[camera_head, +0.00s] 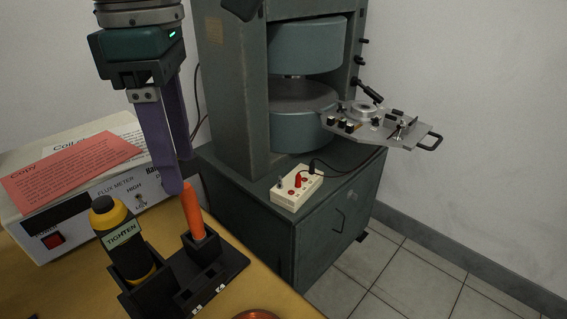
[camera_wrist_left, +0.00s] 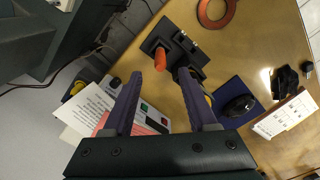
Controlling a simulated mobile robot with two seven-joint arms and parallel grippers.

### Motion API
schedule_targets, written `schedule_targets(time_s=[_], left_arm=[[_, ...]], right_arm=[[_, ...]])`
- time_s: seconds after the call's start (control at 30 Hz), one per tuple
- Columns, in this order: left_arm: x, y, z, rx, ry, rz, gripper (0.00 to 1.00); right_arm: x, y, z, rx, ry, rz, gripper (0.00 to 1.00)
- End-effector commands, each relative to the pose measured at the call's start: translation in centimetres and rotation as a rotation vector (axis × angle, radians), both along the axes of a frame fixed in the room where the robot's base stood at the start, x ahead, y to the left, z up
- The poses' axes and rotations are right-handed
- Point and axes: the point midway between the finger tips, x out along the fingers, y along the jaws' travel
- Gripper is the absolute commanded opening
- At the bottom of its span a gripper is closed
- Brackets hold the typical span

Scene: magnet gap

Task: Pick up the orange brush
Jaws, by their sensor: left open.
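The orange brush (camera_head: 192,212) stands upright in a slot of a black holder (camera_head: 225,262) on the wooden table. Its lower end is hidden in the holder. In the left wrist view the brush (camera_wrist_left: 160,62) shows end-on, just beyond the space between the fingertips. My left gripper (camera_head: 178,176), with purple fingers, is open and empty and points down. Its fingertips are close to the brush's top in the head view; I cannot tell whether they touch. The left gripper (camera_wrist_left: 159,74) shows its fingers apart in the wrist view. My right gripper is not in view.
A yellow-and-black tool marked TIGHTEN (camera_head: 122,240) stands beside the brush. A flux meter (camera_head: 75,185) with a red paper (camera_head: 72,165) on top is behind, left. A copper ring (camera_wrist_left: 217,12) lies near the holder. A large magnet (camera_head: 305,90) stands beyond the table.

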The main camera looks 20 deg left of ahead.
Motion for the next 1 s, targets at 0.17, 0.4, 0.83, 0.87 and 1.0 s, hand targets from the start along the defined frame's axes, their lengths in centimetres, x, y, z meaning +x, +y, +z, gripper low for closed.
schedule_targets(time_s=[0.17, 0.4, 0.83, 0.87, 1.0], left_arm=[[-0.1, 0.0, -2.9, 0.001, 0.006, 0.001, 0.58], [0.0, 0.0, -5.2, -0.001, 0.005, 0.0, 0.58], [0.1, 0.1, -9.2, -0.002, 0.002, -0.002, 0.58], [0.1, 0.1, -9.2, -0.002, 0.002, -0.002, 0.58], [0.1, 0.1, -9.2, -0.002, 0.002, -0.002, 0.5]], right_arm=[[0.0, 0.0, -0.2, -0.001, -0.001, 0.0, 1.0], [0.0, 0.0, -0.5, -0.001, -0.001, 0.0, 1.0], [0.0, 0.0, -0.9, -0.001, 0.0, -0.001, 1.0], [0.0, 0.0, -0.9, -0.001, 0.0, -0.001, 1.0], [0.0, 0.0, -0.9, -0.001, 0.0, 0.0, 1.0]])
